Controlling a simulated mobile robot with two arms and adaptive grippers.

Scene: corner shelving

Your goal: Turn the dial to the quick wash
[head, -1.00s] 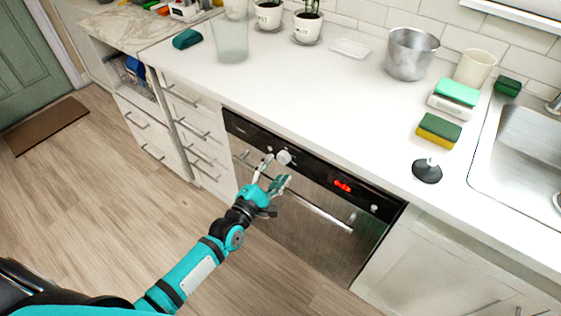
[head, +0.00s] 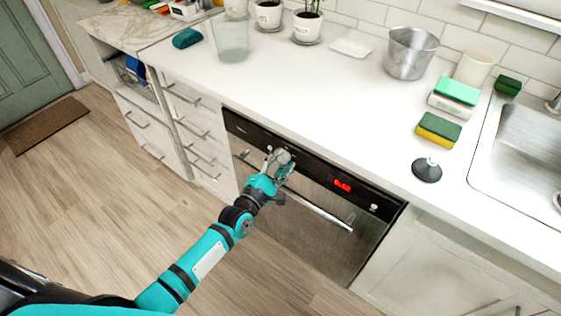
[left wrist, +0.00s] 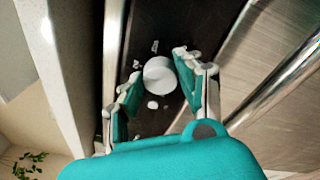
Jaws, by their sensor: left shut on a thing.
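The white round dial (head: 283,154) sits on the black control panel of the dishwasher (head: 300,232), left of a red lit display (head: 342,185). In the left wrist view the dial (left wrist: 160,76) is between the teal-padded fingers, with small white marks around it on the black panel. My left gripper (head: 279,162) is at the panel, shut on the dial, and partly covers it in the head view. It also shows in the left wrist view (left wrist: 156,72). I cannot read the dial's setting. My right gripper is not in view.
A long metal handle (head: 318,213) runs across the dishwasher front just below the panel. The white countertop (head: 310,105) above holds sponges (head: 439,129), a metal bucket (head: 411,53) and a black sink plug (head: 427,170). Drawers with handles (head: 202,160) stand to the left.

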